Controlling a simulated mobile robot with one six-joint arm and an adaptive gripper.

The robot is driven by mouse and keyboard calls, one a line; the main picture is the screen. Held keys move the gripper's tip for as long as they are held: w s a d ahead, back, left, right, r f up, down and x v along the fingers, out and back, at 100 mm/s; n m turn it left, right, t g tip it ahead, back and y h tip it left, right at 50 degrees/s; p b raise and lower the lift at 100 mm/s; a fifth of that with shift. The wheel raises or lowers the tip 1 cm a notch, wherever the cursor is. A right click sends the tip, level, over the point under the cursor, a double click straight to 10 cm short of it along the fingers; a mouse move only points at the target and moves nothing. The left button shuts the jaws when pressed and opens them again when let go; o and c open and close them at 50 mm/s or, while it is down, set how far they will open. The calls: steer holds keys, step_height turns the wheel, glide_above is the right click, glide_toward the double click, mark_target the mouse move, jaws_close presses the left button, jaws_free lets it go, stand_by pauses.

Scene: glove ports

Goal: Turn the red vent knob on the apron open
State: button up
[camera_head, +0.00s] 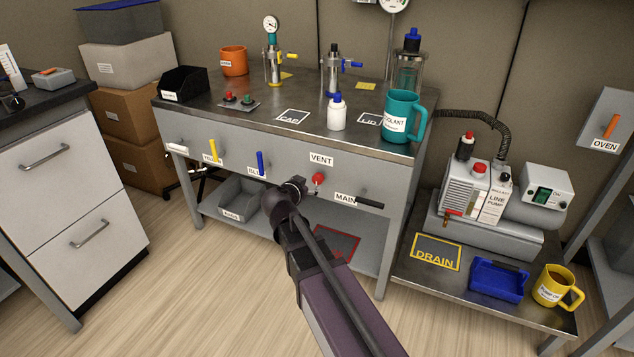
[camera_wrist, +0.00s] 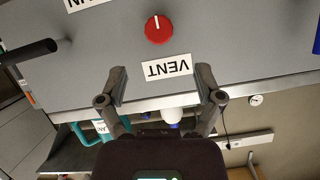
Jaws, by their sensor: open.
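The red vent knob (camera_head: 318,178) sits on the grey front apron (camera_head: 228,150) of the bench, below a white VENT label (camera_head: 321,160). In the wrist view, which shows the bench upside down, the round red knob (camera_wrist: 158,29) has a white line on its face, standing about upright in that picture. The VENT label (camera_wrist: 167,69) lies between the knob and my gripper. My gripper (camera_wrist: 162,82) is open and empty, its two fingers apart, with the knob beyond the fingertips. In the head view my arm reaches up to the apron, left of the knob; its fingers are hard to make out there.
A black MAIN handle (camera_head: 369,203) sticks out right of the knob; it also shows in the wrist view (camera_wrist: 30,52). Blue (camera_head: 260,163) and yellow (camera_head: 213,150) levers are to the left. A teal mug (camera_head: 403,117) and white bottle (camera_head: 337,113) stand on the bench above.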

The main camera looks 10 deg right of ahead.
mark_target(316, 179)
steer(key=b+x, duration=0.3)
steer(key=x, duration=0.6)
steer(key=shift+w+f, duration=0.1)
steer(key=shift+w, duration=0.05)
steer(key=c, duration=1.2)
